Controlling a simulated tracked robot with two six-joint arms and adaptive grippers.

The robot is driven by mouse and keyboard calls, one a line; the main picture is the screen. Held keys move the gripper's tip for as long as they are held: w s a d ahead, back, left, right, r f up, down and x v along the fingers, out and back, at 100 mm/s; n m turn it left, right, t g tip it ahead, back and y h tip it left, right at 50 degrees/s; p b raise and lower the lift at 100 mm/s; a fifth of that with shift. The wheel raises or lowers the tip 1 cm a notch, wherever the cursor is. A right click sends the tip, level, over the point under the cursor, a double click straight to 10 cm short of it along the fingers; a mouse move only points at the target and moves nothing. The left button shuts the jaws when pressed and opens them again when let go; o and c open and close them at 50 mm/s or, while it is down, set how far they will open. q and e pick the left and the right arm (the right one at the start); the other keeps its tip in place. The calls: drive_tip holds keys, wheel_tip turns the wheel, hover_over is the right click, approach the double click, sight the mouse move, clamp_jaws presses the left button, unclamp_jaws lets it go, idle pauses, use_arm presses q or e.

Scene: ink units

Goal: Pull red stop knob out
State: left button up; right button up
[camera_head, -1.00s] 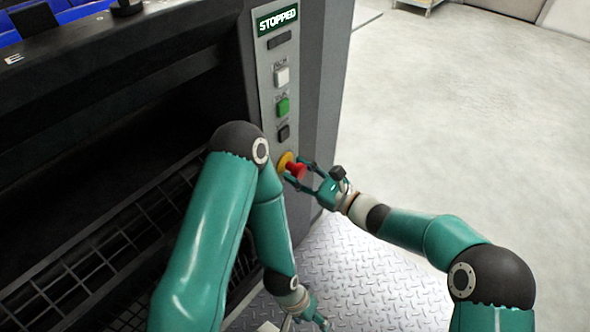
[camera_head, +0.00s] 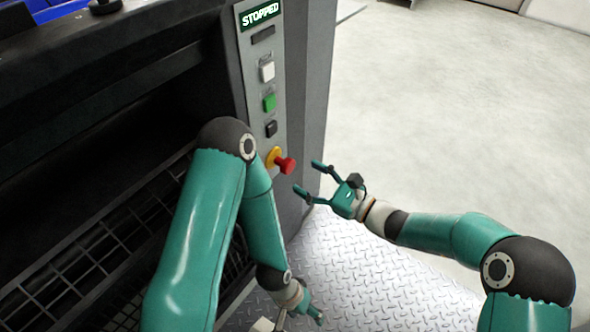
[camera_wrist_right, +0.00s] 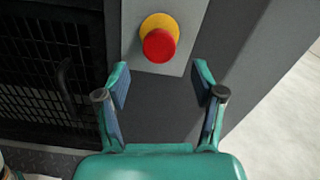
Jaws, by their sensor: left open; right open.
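The red stop knob (camera_head: 286,165) stands out from its yellow collar (camera_head: 273,157) low on the grey control strip. It also shows in the right wrist view as a red knob (camera_wrist_right: 159,45) on a yellow disc (camera_wrist_right: 160,22), just beyond the fingertips. My right gripper (camera_head: 306,178) is open and empty, a short gap to the right of the knob. In the right wrist view its two fingers (camera_wrist_right: 161,82) are spread with nothing between them. My left gripper (camera_head: 300,322) hangs low over the metal floor plate, away from the knob.
White (camera_head: 267,71), green (camera_head: 270,102) and black (camera_head: 271,128) buttons sit in a column above the knob. The dark machine with wire mesh (camera_head: 60,270) fills the left. Open pale floor (camera_head: 430,110) lies to the right.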

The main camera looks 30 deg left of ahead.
drive_tip(key=d, duration=0.6)
drive_tip(key=shift+s, duration=0.2)
drive_tip(key=shift+a, duration=0.1)
